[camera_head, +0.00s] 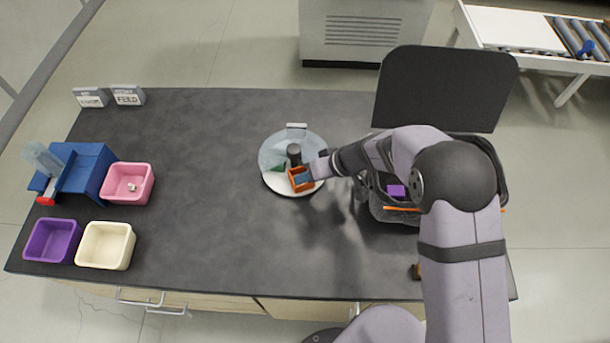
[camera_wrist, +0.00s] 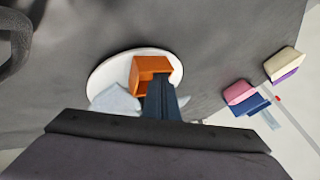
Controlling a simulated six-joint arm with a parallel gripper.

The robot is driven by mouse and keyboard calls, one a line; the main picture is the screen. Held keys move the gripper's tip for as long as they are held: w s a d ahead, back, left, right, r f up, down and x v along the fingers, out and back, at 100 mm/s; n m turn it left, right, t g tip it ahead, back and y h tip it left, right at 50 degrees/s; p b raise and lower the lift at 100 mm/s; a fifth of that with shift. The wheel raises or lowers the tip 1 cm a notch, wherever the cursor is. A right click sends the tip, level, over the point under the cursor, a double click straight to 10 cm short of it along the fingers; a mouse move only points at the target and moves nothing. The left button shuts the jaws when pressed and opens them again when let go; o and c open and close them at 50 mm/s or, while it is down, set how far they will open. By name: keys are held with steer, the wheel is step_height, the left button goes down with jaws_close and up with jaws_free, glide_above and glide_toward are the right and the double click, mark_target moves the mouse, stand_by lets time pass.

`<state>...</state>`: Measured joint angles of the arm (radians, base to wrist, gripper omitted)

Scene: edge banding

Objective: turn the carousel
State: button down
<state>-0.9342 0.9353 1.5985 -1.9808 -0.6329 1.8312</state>
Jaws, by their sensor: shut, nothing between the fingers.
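The carousel (camera_head: 279,187) is a round white disc near the middle of the dark table. A clear cover and a black hub (camera_head: 294,152) show over its far part. An orange open box (camera_head: 298,182) sits at its near right side, and a small green piece (camera_head: 277,168) shows under the cover. My gripper (camera_head: 306,177) reaches in from the right, low at the orange box. In the wrist view, the dark shut fingers (camera_wrist: 159,82) overlap the open side of the orange box (camera_wrist: 147,66) on the white disc (camera_wrist: 104,74). I cannot tell whether they touch it.
A dark machine with a raised black lid (camera_head: 445,88) stands right of the carousel, under my arm. Pink (camera_head: 128,183), purple (camera_head: 50,241) and cream (camera_head: 105,245) bins and a blue device (camera_head: 85,172) are at left. The table between is clear.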

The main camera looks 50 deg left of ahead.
steer(key=shift+s+a+r+m+t+y+p, duration=0.1)
steer(key=shift+s+a+m+t+y+p, duration=0.1)
steer(key=shift+s+m+t+p, duration=0.3)
steer(key=shift+s+a+r+m+t+y+p, duration=0.1)
steer(key=shift+s+a+m+t+p, duration=0.15)
steer(key=shift+s+m+p, duration=0.35)
steer(key=shift+a+p, duration=0.1)
steer(key=shift+p, duration=0.55)
steer(key=shift+s+a+f, duration=0.1)
steer(key=shift+a+f, duration=0.05)
steer(key=shift+f, duration=0.05)
steer(key=s+p+v, duration=0.1)
steer(key=p+v, duration=0.7)
steer(key=v, duration=0.2)
